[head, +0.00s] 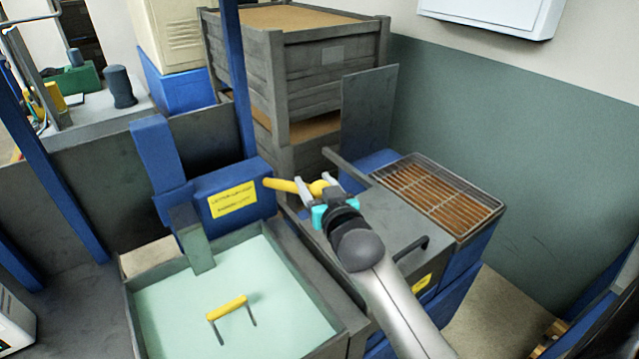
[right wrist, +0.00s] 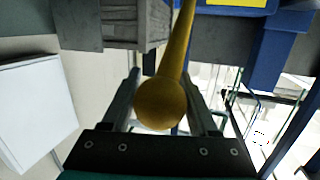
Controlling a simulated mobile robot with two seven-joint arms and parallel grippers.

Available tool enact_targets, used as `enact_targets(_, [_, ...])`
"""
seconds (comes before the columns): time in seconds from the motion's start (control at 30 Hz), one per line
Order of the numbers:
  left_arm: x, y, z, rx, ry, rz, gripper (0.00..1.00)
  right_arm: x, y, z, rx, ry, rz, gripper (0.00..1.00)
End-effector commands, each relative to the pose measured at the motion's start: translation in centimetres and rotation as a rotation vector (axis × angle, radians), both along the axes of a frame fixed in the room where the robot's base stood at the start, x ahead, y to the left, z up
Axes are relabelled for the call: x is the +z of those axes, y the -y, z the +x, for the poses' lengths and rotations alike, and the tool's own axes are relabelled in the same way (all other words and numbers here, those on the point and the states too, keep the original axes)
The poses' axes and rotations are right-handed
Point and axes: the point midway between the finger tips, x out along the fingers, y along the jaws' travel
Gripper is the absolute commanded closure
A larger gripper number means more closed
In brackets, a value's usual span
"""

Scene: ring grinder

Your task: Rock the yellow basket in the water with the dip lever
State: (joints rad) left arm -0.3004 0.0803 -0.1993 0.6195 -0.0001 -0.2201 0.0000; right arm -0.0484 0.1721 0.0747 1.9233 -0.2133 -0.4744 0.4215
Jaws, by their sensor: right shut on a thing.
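The dip lever (head: 283,185) is a yellow bar with a round knob, sticking out to the right from a blue housing (head: 235,197) with a yellow label. My right gripper (head: 318,186) is shut on the lever near its knob. In the right wrist view the yellow knob (right wrist: 160,103) sits between the two fingers. The basket shows only as a yellow handle (head: 227,307) on two thin uprights above the pale green water (head: 180,310); its body is hidden under the surface. The water fills a grey tank (head: 283,262). My left gripper is not in view.
A grey lidded box with a black handle (head: 412,250) stands right of the tank, under my right arm. A wire rack over an orange-brown grid (head: 435,190) lies farther right. Stacked grey crates (head: 330,75) and a blue post (head: 238,80) rise behind the lever.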

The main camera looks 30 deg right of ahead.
Motion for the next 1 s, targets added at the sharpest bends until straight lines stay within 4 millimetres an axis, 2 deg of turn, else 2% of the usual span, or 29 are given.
enact_targets(0.03, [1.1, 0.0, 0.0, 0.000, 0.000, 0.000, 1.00, 1.7, -0.1, 0.6, 0.002, 0.017, 0.001, 1.00])
enact_targets(0.3, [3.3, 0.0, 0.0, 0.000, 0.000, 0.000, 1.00, 4.2, -0.2, 2.5, 0.003, 0.017, 0.000, 1.00])
enact_targets(0.73, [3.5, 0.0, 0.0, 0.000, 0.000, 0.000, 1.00, 4.2, -0.3, 2.8, 0.004, 0.013, 0.000, 1.00])
enact_targets(0.77, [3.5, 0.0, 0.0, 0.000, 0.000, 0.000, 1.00, 4.2, -0.3, 2.8, 0.004, 0.012, 0.000, 0.38])
enact_targets(1.0, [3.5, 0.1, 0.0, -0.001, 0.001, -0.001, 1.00, 4.1, -0.3, 2.8, 0.002, 0.009, 0.000, 0.12])
